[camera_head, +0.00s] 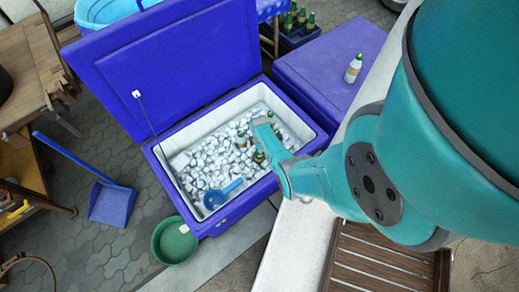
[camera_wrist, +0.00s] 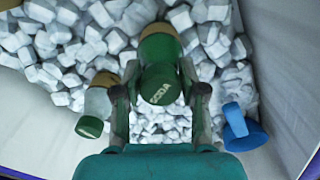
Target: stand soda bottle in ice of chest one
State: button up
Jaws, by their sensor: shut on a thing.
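The soda bottle (camera_wrist: 160,84), with a green cap marked SODA and a gold band below, is between my fingers in the wrist view. My gripper (camera_wrist: 160,108) is shut on it. In the head view my gripper (camera_head: 268,137) is over the open blue chest (camera_head: 222,222), whose white inside is full of ice (camera_head: 205,165). The bottle's lower part is against the ice in the wrist view; how deep it sits cannot be told. Another green-capped bottle (camera_wrist: 91,126) stands in the ice left of my gripper in the wrist view.
A blue scoop (camera_head: 216,198) lies in the ice; it also shows in the wrist view (camera_wrist: 243,128). A crate of bottles (camera_head: 298,36) is behind. A green basin (camera_head: 174,241) and blue dustpan (camera_head: 110,204) are on the paving.

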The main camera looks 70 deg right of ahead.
jog(key=shift+f, duration=0.35)
jog(key=o, duration=1.7)
notch_tip(320, 180, up, 27)
dwell(1.5)
dwell(0.7)
